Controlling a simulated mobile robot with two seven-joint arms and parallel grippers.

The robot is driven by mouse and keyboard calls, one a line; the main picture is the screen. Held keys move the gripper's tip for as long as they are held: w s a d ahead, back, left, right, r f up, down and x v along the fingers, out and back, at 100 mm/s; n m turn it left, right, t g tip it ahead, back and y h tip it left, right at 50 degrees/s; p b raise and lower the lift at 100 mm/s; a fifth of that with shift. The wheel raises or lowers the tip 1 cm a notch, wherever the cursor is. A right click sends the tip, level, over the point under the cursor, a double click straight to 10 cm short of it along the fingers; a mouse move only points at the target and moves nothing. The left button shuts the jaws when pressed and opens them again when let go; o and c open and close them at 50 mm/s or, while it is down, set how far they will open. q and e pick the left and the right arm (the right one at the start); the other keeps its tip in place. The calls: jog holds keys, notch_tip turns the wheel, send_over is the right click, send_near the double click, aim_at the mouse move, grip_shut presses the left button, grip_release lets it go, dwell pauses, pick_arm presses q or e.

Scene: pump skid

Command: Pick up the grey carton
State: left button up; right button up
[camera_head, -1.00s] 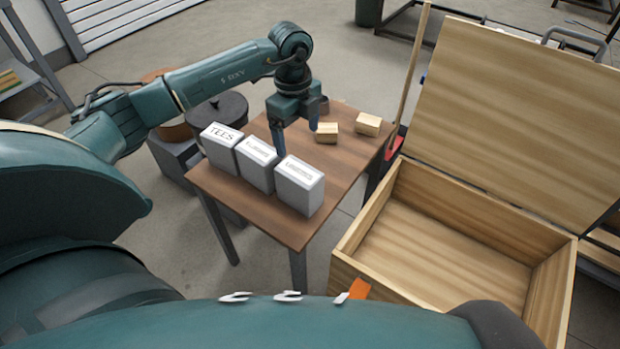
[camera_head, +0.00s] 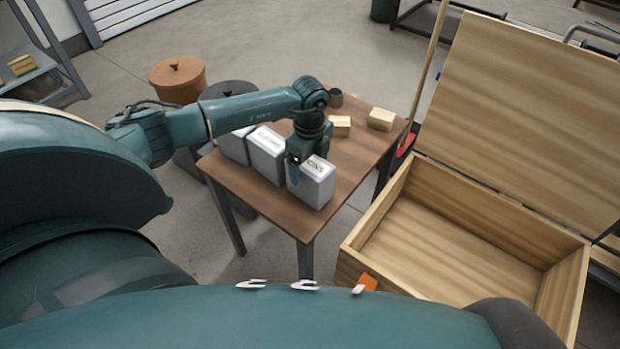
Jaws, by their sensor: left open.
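Three grey cartons with white labels stand in a row on the brown table. The nearest, rightmost grey carton (camera_head: 312,190) has my left gripper (camera_head: 303,172) right over it. The gripper is open and points down, with one finger visible at the carton's left side. The other finger is hidden, and I cannot tell whether they touch the carton. The middle carton (camera_head: 266,160) stands just left of it. The far left carton (camera_head: 235,148) is partly hidden by my left arm. My right gripper is not in view.
The table (camera_head: 270,202) also holds two small wooden blocks (camera_head: 340,127) (camera_head: 381,119) and a dark cup (camera_head: 336,98) at the back. An open wooden chest (camera_head: 405,268) stands to the right. A lidded brown pot (camera_head: 178,82) is at the left back.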

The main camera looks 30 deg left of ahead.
pick_arm(q)
jog(key=shift+f, duration=0.2)
jog(key=shift+r, duration=0.1)
jog(key=c, duration=1.7)
